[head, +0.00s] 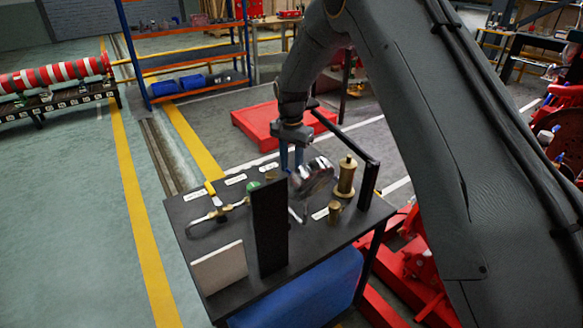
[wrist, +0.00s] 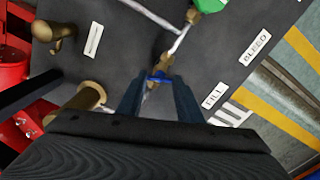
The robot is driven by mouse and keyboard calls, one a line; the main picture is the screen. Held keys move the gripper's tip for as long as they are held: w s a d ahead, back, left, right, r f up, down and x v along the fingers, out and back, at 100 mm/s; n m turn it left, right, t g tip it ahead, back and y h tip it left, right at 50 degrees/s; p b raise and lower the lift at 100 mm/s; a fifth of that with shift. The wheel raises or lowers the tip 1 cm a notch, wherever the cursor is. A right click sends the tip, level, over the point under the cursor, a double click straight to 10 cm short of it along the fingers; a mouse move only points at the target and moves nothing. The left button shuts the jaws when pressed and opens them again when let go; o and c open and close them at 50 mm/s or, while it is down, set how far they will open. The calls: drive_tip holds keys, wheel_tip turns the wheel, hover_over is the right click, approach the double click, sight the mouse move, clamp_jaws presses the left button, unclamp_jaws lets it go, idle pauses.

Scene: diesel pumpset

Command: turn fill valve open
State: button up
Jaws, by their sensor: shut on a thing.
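The fill valve is a brass valve with a small blue handle (wrist: 158,77) on a silver pipe, near the "FILL" label (wrist: 215,96) in the wrist view. My gripper (wrist: 158,92) reaches down over the blue handle, one finger on each side, and is shut on it. The valve body's near side is hidden by the gripper. In the head view my gripper (head: 292,158) points down above the black table (head: 235,262); the fill valve itself is not clearly seen there, behind the gauge and black post.
A black upright post (head: 269,230) and a round silver gauge (head: 313,178) stand close to my gripper. A brass cylinder (head: 346,176) is to the right. A green handle (wrist: 209,4) and the "BLEED" label (wrist: 256,47) lie nearby. A white panel (head: 220,267) stands at the front left.

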drive_tip(key=n+b, duration=0.1)
drive_tip(key=n, duration=0.5)
drive_tip(key=shift+n+b, duration=0.3)
drive_tip(key=n+b, duration=0.1)
drive_tip(key=n, duration=0.5)
idle(0.4)
drive_tip(key=o, duration=1.1)
drive_tip(key=shift+r, duration=0.1)
wheel_tip(320, 180, up, 8)
drive_tip(key=shift+f+b, duration=0.15)
drive_tip(key=shift+b, duration=0.8)
